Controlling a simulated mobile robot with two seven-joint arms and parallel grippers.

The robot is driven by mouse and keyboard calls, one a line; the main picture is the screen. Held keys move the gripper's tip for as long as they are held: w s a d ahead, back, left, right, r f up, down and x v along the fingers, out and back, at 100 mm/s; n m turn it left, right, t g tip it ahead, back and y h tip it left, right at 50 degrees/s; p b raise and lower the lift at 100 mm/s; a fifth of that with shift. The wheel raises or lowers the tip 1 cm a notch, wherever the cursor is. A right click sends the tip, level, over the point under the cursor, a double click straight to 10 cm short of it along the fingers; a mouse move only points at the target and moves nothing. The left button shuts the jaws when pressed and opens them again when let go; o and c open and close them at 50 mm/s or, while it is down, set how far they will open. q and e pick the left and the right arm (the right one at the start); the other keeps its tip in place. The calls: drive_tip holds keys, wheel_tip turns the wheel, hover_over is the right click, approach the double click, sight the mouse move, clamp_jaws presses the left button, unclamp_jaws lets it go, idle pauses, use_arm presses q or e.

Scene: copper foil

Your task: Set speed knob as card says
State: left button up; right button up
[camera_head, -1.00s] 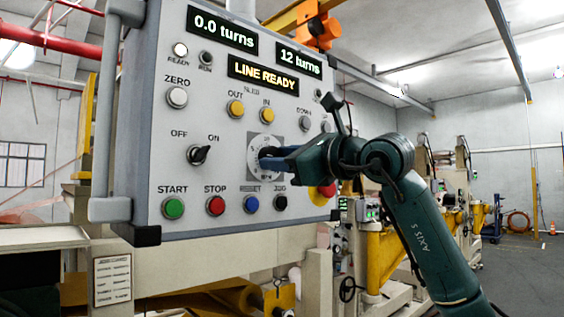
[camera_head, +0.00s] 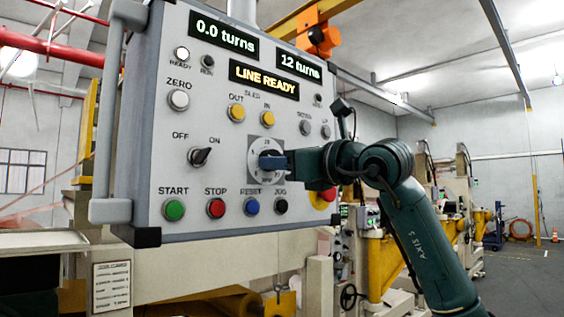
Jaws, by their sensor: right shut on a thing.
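The speed knob's round dial (camera_head: 255,160) is on the grey control panel (camera_head: 235,205), right of the ON/OFF switch (camera_head: 200,157). My right gripper (camera_head: 270,161) reaches in from the right and is shut on the knob, hiding it and part of the dial. I cannot read the dial setting. The displays (camera_head: 264,78) read "0.0 turns", "12 turns" and "LINE READY". A printed card (camera_head: 112,287) hangs below the panel at the lower left; its text is too small to read. My left gripper is not in view.
Just below the dial are the green START (camera_head: 173,210), red STOP (camera_head: 216,208), blue RESET (camera_head: 252,206) and black JOG (camera_head: 281,206) buttons. A red-and-yellow emergency stop (camera_head: 323,198) sits close under my right wrist. Yellow machinery (camera_head: 385,255) stands behind at the right.

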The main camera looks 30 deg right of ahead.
drive_tip(key=o, duration=1)
use_arm(q)
drive_tip(key=b, duration=0.2)
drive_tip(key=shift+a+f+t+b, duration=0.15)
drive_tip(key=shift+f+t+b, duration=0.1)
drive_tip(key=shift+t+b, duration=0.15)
use_arm(e)
drive_tip(key=v, duration=1.3)
drive_tip(key=shift+d+f, duration=0.1)
drive_tip(key=shift+f, duration=0.05)
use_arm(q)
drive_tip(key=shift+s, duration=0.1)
